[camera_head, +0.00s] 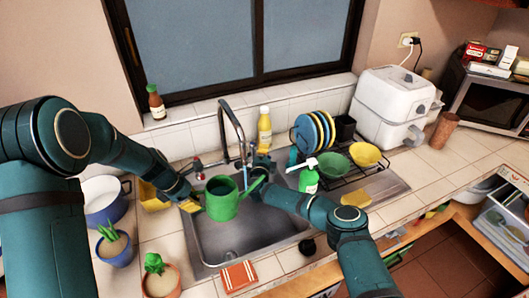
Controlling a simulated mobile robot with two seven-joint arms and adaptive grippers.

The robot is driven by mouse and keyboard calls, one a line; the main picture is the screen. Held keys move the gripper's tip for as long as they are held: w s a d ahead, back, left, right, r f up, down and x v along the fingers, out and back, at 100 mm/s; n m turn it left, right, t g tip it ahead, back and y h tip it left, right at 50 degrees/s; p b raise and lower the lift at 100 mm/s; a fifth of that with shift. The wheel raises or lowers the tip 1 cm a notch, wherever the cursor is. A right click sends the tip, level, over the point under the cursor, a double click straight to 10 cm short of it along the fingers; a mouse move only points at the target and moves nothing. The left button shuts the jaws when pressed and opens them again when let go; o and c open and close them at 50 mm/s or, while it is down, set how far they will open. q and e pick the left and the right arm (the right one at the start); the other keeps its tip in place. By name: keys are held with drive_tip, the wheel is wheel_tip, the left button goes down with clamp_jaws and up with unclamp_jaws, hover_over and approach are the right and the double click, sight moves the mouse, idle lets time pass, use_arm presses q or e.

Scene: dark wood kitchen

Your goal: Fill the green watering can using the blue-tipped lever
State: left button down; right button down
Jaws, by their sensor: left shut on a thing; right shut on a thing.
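The green watering can (221,201) is held upright over the sink (240,238), under the curved grey faucet (232,118). My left gripper (191,203) is shut on the can's left side. My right gripper (259,164) is shut at the faucet's right side, where the blue-tipped lever is hidden by the fingers. I cannot make out the blue tip or whether water runs.
A green soap bottle (309,177) and a dish rack (350,172) with plates and bowls stand right of the sink. A yellow bottle (265,129) stands behind. Potted plants (114,247) and a blue-white pot (103,200) crowd the left. A folded orange cloth (238,276) lies in front.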

drive_tip(key=c, duration=0.9)
unclamp_jaws()
